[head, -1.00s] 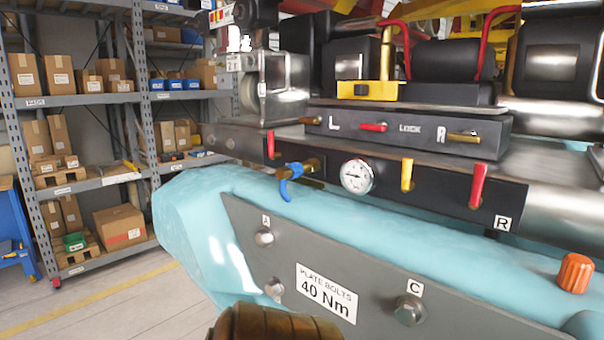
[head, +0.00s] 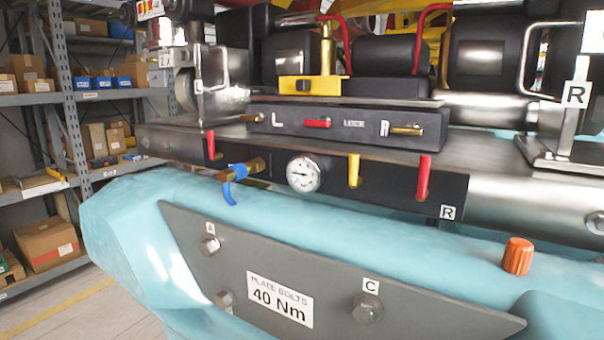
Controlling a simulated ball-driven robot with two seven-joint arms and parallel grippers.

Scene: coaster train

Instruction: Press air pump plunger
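A yellow block (head: 300,86) sits on top of the train chassis, at the upper middle of the head view. A yellow upright post (head: 327,52) with a narrower top stands at its right end; it looks like the air pump with its plunger, but no label confirms this. The post is upright, and nothing of mine touches it. A round white gauge (head: 303,174) is on the dark panel below. Neither gripper is in view.
A dark control box (head: 345,124) with L and R levers lies below the pump. Red and yellow levers and a blue-handled valve (head: 233,178) stick out below it. An orange ribbed knob (head: 517,255) stands on the teal body. Shelves (head: 70,100) with boxes are at left.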

